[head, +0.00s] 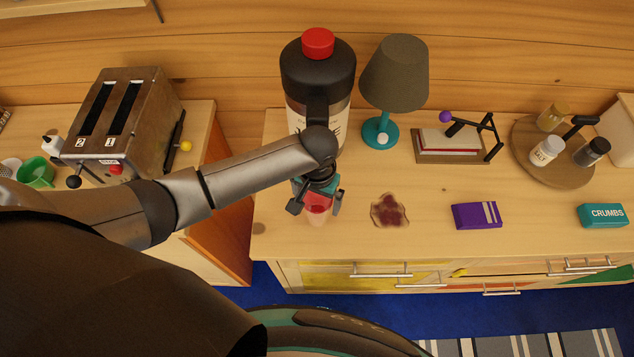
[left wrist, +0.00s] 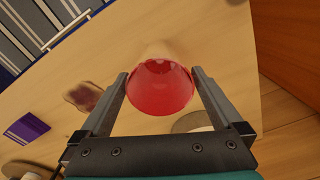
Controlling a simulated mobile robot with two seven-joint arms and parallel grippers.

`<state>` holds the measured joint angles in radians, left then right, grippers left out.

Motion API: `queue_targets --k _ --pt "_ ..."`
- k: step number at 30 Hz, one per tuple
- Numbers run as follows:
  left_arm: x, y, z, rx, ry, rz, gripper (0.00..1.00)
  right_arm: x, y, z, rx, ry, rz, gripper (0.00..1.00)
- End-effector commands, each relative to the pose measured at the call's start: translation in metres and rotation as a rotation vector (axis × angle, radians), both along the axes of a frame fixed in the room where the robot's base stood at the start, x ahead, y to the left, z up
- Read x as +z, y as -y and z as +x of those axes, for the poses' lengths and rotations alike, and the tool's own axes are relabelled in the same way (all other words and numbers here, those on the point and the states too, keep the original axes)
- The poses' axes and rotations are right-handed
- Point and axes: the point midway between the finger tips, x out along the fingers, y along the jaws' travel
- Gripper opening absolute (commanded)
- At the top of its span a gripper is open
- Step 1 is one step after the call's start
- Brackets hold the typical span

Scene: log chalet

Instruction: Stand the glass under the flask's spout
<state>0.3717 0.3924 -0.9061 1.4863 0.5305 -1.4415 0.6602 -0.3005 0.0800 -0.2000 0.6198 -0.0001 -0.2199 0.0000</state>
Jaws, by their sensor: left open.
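The glass (head: 317,204), red with a paler part beyond, is at the table's front left, below my left wrist. In the left wrist view the red glass (left wrist: 160,88) lies between the two fingers of my left gripper (left wrist: 160,73). The fingers are apart, one on each side of it; I cannot tell whether they touch it. The flask (head: 318,75), with a black upper part, pale lettered body and red cap, stands behind the gripper. My forearm and wrist hide its lower part, and I cannot make out the spout. My right gripper is not in view.
A teal lamp (head: 394,75) stands right of the flask. Jam toast (head: 389,210), a purple box (head: 477,215) and a teal CRUMBS box (head: 604,215) lie along the front. A book stand (head: 452,146) is behind. A toaster (head: 122,120) stands on the left counter.

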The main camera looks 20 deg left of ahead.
Motion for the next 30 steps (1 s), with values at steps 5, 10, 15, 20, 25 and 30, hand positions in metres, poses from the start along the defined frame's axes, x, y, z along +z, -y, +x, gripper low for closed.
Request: queue_targets --k 5,10,15,20,25,30 --pt "0.04 0.0 0.0 -0.001 0.003 -0.001 1.0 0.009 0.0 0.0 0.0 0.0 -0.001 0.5" --pt "0.07 0.001 0.001 0.0 0.003 -0.002 1.0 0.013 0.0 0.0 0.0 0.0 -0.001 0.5" --pt "0.088 0.0 0.0 0.0 0.0 -0.001 1.0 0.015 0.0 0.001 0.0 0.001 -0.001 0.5" --pt "0.092 0.0 0.0 0.0 -0.002 0.0 1.0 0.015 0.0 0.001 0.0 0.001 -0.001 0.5" --pt "0.092 0.0 0.0 0.001 -0.002 0.0 1.0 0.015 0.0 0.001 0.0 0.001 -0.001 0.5" --pt "0.092 0.0 0.0 0.0 -0.001 0.0 1.0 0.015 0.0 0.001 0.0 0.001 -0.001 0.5"
